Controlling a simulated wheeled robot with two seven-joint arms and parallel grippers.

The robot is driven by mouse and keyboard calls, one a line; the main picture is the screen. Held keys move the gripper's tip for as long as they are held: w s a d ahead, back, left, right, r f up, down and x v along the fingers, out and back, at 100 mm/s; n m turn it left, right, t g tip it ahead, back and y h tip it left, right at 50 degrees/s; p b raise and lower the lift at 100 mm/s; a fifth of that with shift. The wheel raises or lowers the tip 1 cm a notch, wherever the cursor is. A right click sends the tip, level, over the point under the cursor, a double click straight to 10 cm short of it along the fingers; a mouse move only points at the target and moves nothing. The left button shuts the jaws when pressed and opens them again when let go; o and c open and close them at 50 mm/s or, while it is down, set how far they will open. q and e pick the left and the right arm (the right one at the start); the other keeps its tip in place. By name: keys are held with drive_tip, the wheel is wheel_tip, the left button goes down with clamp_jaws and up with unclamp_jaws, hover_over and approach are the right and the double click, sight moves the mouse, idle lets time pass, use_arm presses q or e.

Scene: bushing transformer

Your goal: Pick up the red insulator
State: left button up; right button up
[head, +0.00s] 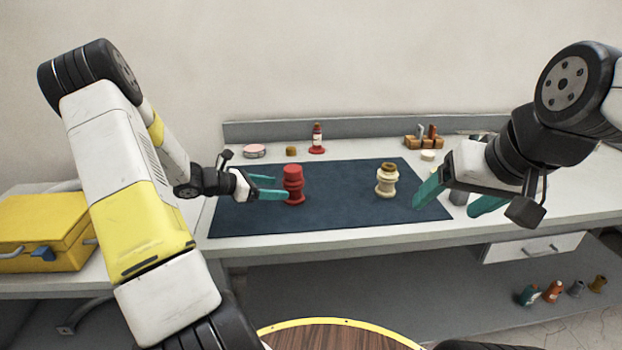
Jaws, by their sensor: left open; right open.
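The red insulator (293,183) stands upright on the dark blue mat (340,205), left of its middle. My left gripper (275,187) is open, with teal fingers pointing right toward the insulator. The nearer finger reaches the insulator's left side; I cannot tell whether it touches or whether the insulator is between the fingers. A cream insulator (387,180) stands upright on the right part of the mat. My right gripper (458,202) is open and empty, over the right edge of the mat.
A yellow case (42,232) stands at the left. The middle of the mat is clear.

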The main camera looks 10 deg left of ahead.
sight(293, 190)
use_arm(q)
drive_tip(key=x, duration=0.7)
drive_tip(key=shift+s+d, duration=0.1)
clamp_jaws()
